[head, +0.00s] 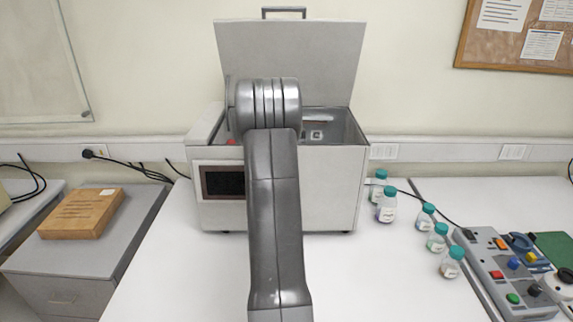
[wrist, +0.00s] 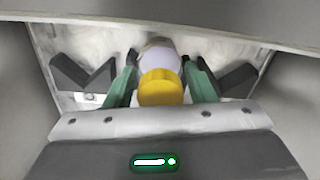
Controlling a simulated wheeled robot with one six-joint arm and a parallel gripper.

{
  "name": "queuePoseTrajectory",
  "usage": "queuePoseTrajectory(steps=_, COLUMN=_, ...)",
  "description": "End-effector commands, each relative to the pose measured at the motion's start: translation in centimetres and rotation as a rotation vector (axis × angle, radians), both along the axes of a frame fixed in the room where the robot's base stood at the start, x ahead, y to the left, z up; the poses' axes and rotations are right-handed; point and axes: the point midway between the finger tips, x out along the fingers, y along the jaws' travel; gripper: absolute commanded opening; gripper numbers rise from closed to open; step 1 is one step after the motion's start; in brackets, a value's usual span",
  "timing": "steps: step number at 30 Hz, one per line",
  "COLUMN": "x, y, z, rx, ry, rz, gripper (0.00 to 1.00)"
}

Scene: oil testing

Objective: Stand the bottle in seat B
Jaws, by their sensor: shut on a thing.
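My gripper (wrist: 160,62) shows in the wrist view with its green fingers on both sides of a bottle with a yellow cap (wrist: 160,88) and a pale body. It is shut on the bottle, cap toward the camera. The bottle is over or in the light-floored inside of the grey machine (head: 280,185), whose lid (head: 290,60) is open. Dark V-shaped holders (wrist: 82,75) (wrist: 235,78) stand left and right of the fingers. I cannot tell which seat is B or whether the bottle touches the floor. My arm hides the gripper and bottle in the head view.
The machine's walls close in around my gripper. A pale tag with a letter (head: 316,134) shows inside it. Several teal-capped bottles (head: 387,207) stand on the bench to its right, beside a control box (head: 510,270). A cardboard box (head: 82,213) lies on the left cabinet.

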Motion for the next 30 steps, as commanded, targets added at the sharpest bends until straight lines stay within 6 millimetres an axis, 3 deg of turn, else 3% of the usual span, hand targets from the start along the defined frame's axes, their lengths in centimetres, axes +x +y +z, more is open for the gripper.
queuePoseTrajectory(steps=5, x=0.0, y=0.0, z=-1.8, rx=0.000, ry=0.002, rz=0.000, gripper=0.22)
queuePoseTrajectory(steps=15, x=0.0, y=0.0, z=-2.2, rx=0.000, ry=0.000, rz=-0.001, gripper=0.22)
queuePoseTrajectory(steps=16, x=0.0, y=0.0, z=-2.2, rx=0.000, ry=0.000, rz=-0.001, gripper=0.52)
queuePoseTrajectory(steps=19, x=0.0, y=0.0, z=-2.2, rx=0.000, ry=0.000, rz=-0.001, gripper=0.71)
queuePoseTrajectory(steps=30, x=0.0, y=0.0, z=-1.7, rx=0.000, ry=0.000, rz=-0.001, gripper=0.72)
